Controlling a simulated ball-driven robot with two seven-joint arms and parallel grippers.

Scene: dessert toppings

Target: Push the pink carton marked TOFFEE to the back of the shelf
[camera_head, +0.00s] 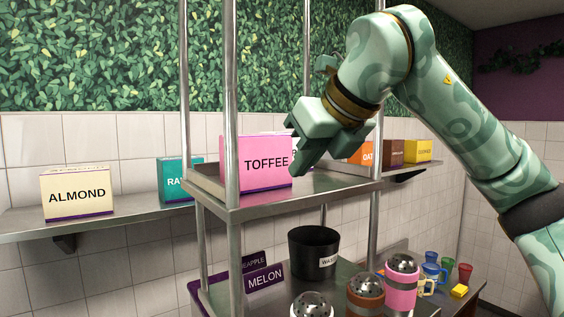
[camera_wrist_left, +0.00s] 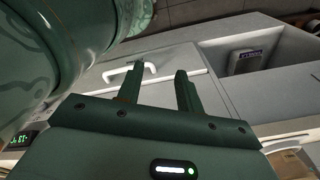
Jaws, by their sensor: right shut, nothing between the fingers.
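The pink carton marked TOFFEE (camera_head: 262,163) stands upright near the front left of the steel shelf (camera_head: 335,187), its label facing me. My right gripper (camera_head: 300,168) is shut and empty at the carton's right side. Its fingers point down and overlap the carton's right edge in the head view; I cannot tell whether they touch it. My left gripper (camera_wrist_left: 158,82) is open in the left wrist view, with nothing between its fingers, above pale cabinet fronts. It is not visible in the head view.
An ALMOND carton (camera_head: 77,194) and a teal carton (camera_head: 177,180) stand on the wall shelf at left. Orange, brown and yellow (camera_head: 417,151) cartons stand at right. Steel posts (camera_head: 232,110) frame the shelf. Below are a black bin (camera_head: 313,252) and several shakers (camera_head: 400,283).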

